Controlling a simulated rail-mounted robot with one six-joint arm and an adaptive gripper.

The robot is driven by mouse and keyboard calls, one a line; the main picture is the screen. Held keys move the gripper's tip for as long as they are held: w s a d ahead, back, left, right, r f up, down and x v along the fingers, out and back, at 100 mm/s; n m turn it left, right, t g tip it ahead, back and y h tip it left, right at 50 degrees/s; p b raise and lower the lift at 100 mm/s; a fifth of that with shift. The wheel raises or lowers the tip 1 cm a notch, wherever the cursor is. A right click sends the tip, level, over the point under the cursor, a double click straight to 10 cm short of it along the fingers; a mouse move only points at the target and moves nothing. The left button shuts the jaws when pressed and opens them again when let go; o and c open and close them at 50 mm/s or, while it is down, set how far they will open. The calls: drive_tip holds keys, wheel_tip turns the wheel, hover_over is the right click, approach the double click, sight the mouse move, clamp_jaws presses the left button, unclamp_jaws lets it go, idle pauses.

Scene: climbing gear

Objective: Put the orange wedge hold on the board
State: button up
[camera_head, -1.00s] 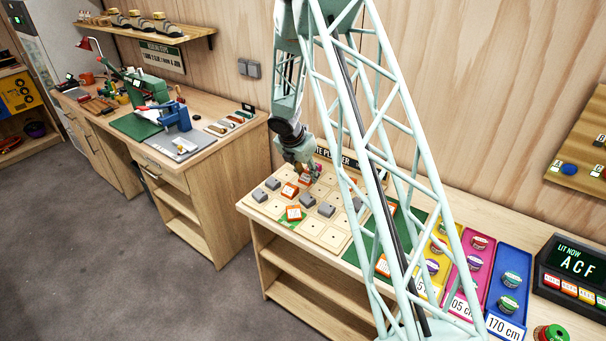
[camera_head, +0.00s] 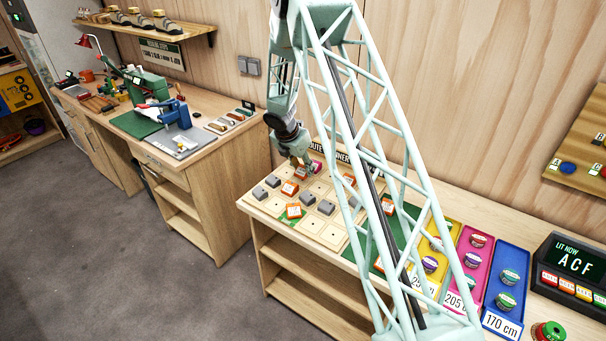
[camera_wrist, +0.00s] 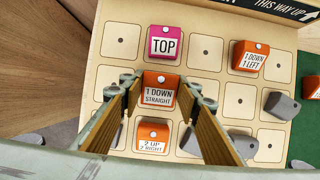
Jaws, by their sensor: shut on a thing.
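My gripper (camera_wrist: 160,92) is closed on an orange wedge hold (camera_wrist: 157,97) labelled "1 DOWN STRAIGHT", with one finger on each side of it. In the wrist view the hold appears over the pale board (camera_wrist: 122,68), in the column below the pink "TOP" hold (camera_wrist: 164,44). I cannot tell whether it touches the board. In the head view my gripper (camera_head: 299,160) is over the board's back part, and its fingers mostly hide the hold.
Another orange hold, "2 UP 2 RIGHT" (camera_wrist: 152,136), sits just below the held one. Orange "1 DOWN 1 LEFT" (camera_wrist: 249,58) is at upper right. Several grey holds (camera_wrist: 282,106) occupy other squares. Squares beside "TOP" are bare. A green mat (camera_wrist: 306,142) lies right of the board.

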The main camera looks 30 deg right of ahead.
drive_tip(key=shift+f, duration=1.2)
drive_tip(key=shift+f, duration=0.2)
drive_tip(key=o, duration=0.8)
drive_tip(key=shift+o, duration=0.2)
drive_tip(key=shift+r, duration=0.2)
drive_tip(key=v, duration=1.2)
drive_tip(key=shift+p, duration=0.4)
